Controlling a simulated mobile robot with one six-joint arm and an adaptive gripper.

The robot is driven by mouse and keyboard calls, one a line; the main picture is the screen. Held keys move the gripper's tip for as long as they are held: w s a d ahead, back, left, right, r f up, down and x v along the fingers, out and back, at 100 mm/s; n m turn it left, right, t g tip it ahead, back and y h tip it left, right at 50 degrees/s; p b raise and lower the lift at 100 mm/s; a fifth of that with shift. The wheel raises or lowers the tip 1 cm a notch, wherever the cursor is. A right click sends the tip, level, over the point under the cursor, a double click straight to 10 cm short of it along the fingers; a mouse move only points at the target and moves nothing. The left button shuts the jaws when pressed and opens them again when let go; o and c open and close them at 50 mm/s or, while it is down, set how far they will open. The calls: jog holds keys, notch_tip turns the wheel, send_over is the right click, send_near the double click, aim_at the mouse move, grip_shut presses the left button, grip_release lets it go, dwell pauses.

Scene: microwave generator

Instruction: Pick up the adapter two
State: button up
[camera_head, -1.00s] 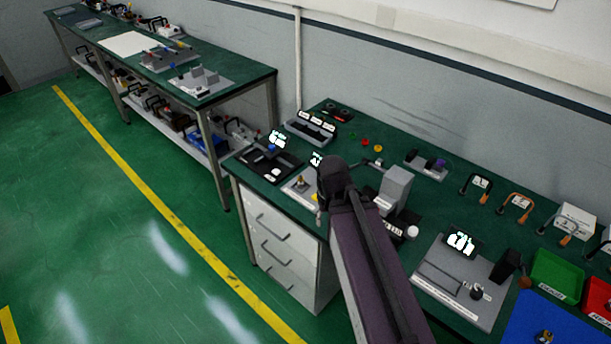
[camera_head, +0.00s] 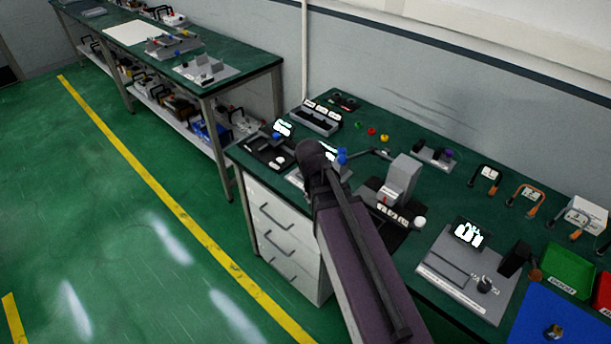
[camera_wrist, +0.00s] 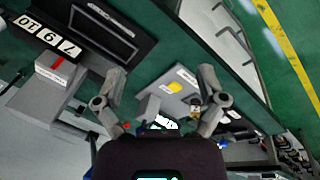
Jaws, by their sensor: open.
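I cannot tell which part is adapter two; no label naming it is legible. Small green (camera_head: 359,124), red (camera_head: 371,131) and yellow (camera_head: 384,138) parts lie on the green bench, beyond my arm. In the head view my arm hides the gripper.
A tall grey block device (camera_head: 402,178) stands right of my arm. A dark device with a lit display (camera_head: 283,128) sits left. Drawers (camera_head: 280,235) are below.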

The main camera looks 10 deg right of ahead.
jog(key=w+a+f+m+t+h+b, duration=0.1)
jog(key=w+a+m+h+b, duration=0.3)
jog(key=w, duration=0.5)
jog(key=w+a+f+m+t+h+b, duration=0.2)
jog(key=w+a+m+t+h+b, duration=0.2)
jog(key=w, duration=0.6)
jog(key=a+m+b, duration=0.2)
jog(key=a+b, duration=0.1)
jog(key=shift+w+a+h, duration=0.2)
jog(key=shift+h, duration=0.2)
jog(key=b+x, duration=0.4)
jog(key=x, duration=0.4)
jog(key=shift+a, duration=0.1)
jog(key=shift+w+d+f, duration=0.1)
jog(key=shift+d+f, duration=0.05)
jog(key=shift+d, duration=0.2)
jog(key=shift+d, duration=0.1)
